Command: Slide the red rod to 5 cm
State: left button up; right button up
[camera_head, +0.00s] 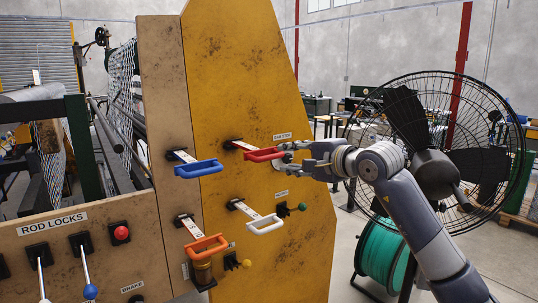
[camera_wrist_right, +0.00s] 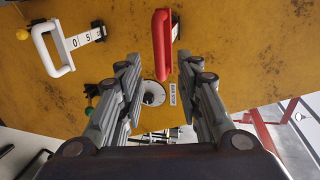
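The red rod handle (camera_head: 263,155) sticks out of the yellow panel (camera_head: 240,60) on a short pale bar, below a small label. In the right wrist view the red handle (camera_wrist_right: 159,45) stands at the top centre, its near end between my fingertips. My right gripper (camera_head: 287,156) is at the right end of the red handle in the head view. In the wrist view its two fingers (camera_wrist_right: 163,78) are spread apart, with visible gaps to the handle on both sides. The red rod's scale is too small to read. My left gripper is in neither view.
A blue handle (camera_head: 199,169), an orange handle (camera_head: 205,246) and a white handle (camera_head: 265,225) stick out nearby. A green knob (camera_head: 302,207) sits right of the white one. A large fan (camera_head: 437,172) and a green reel (camera_head: 380,255) stand at right.

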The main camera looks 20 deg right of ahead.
aim_at(274, 157)
jog(key=p+x, duration=0.3)
jog(key=x, duration=0.4)
jog(key=shift+w+a, duration=0.1)
jog(key=shift+w, duration=0.25)
jog(key=shift+w+a+f, duration=0.15)
jog(key=shift+w+f, duration=0.1)
jog(key=shift+w, duration=0.2)
grip_shut()
